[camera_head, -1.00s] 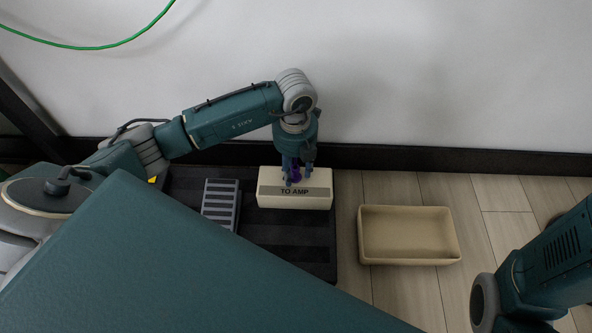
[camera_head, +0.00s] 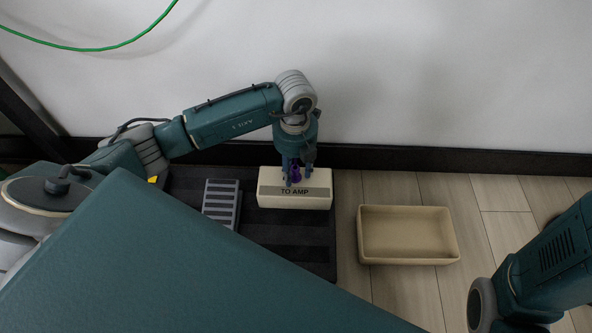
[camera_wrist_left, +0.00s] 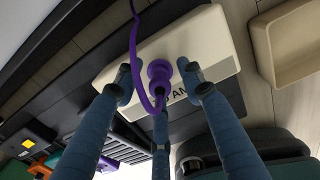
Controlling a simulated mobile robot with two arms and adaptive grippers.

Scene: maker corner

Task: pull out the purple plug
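The purple plug (camera_wrist_left: 159,74) is seated in the top of a cream box labelled "TO AMP" (camera_head: 268,201). A purple cable (camera_wrist_left: 134,45) loops off it in the left wrist view. My left gripper (camera_head: 297,180) points down over the box, with its blue fingers around the plug. In the left wrist view, the fingertips (camera_wrist_left: 158,84) stand on different sides of the plug, with small gaps showing, so the gripper looks open. In the head view the fingers partly hide the plug. My right arm shows at the lower right; its gripper is out of view.
The box stands on a dark ribbed board (camera_head: 290,236) beside a grey slotted block (camera_head: 221,201). An empty beige tray (camera_head: 408,260) lies on the wooden floor to the right. The wall is close behind. A green cable (camera_head: 100,47) hangs at upper left.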

